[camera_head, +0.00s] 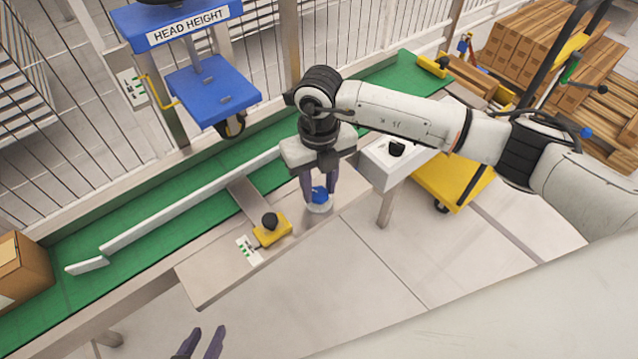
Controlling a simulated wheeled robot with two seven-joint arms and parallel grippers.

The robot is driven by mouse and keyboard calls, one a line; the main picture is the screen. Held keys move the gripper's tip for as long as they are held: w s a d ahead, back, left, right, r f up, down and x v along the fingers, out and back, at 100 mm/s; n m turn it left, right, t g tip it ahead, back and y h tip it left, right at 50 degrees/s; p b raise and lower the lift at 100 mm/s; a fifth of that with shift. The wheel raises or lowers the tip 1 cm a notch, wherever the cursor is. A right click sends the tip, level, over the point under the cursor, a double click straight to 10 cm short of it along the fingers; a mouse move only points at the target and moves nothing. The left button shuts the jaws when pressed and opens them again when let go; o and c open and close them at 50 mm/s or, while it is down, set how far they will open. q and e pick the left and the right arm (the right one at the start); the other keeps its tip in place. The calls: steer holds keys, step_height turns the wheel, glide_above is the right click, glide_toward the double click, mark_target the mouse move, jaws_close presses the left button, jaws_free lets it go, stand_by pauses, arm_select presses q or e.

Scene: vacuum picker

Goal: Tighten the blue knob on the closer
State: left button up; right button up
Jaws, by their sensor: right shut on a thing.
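The blue knob (319,192) sits on top of a white round piece (318,209) near the right end of the grey bench ledge. My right gripper (320,199) points down from above, its dark fingers on either side of the knob, shut on it. The fingers hide part of the knob's sides. I cannot tell which fixture is the closer beyond this knobbed piece. My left gripper (201,343) is at the bottom edge, its two fingers apart and empty, well away from the knob.
A yellow box with a black button (271,231) stands on the ledge left of the knob. A green conveyor (150,239) with a white guide rail runs behind. A cardboard box (22,268) is at far left. A white box with a black knob (390,165) is to the right.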

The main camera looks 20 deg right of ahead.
mark_target(319, 192)
steer(key=m, duration=0.4)
steer(key=shift+m+p, duration=0.35)
steer(key=shift+m, duration=0.05)
steer(key=shift+w+m, duration=0.1)
steer(key=shift+m, duration=0.2)
steer(key=o, duration=1)
steer(key=shift+o, duration=0.2)
step_height(319, 192, up, 10)
steer(key=shift+r, duration=0.2)
